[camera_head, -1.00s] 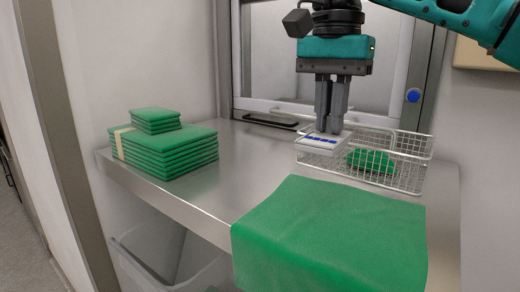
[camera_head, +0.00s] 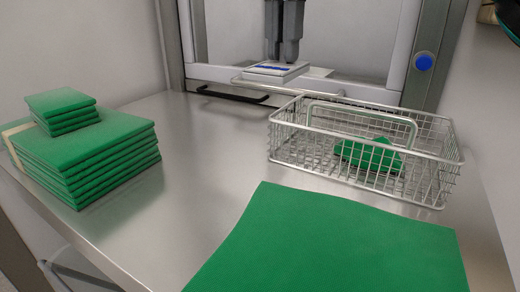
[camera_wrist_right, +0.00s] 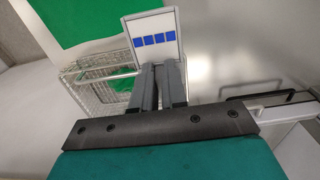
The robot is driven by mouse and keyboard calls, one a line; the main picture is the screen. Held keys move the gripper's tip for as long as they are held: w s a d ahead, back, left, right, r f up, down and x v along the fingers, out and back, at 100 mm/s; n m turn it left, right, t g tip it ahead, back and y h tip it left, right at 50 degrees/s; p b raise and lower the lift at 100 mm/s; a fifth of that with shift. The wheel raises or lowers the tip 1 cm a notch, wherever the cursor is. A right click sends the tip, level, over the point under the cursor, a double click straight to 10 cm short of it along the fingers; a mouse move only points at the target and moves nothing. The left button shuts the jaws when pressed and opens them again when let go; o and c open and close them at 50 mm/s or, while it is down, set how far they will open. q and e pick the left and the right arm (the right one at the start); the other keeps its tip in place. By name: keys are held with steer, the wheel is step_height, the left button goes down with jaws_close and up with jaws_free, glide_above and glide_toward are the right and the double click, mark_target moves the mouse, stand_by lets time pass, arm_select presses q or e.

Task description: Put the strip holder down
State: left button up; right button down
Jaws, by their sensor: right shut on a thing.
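The strip holder (camera_head: 275,70) is a small, flat white block with a row of blue squares on top. My right gripper (camera_head: 286,45) points down and is shut on it. In the head view they appear at the hatch front, behind the wire basket (camera_head: 450,165). I cannot tell whether the holder touches a surface. In the right wrist view the strip holder (camera_wrist_right: 152,28) sits at the fingertips of my right gripper (camera_wrist_right: 157,68), its blue squares facing the camera. The basket (camera_wrist_right: 88,90) shows beyond the fingers there. My left gripper is not in view.
A green folded cloth (camera_head: 368,157) lies in the basket. A large green cloth (camera_head: 335,245) covers the front of the steel table (camera_head: 195,150). Stacked green cloths (camera_head: 90,150) stand at left. A black handle (camera_head: 232,96) is on the hatch. The table's middle is clear.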

steer(key=b, duration=0.3)
glide_toward(279, 178)
steer(key=shift+w+f, duration=0.15)
step_height(279, 178, down, 4)
steer(key=shift+f, duration=0.5)
steer(key=shift+f+b, duration=0.5)
steer(key=shift+f, duration=0.1)
steer(key=c, duration=1.2)
jaws_free()
steer(key=shift+f, duration=0.1)
steer(key=shift+o, duration=0.2)
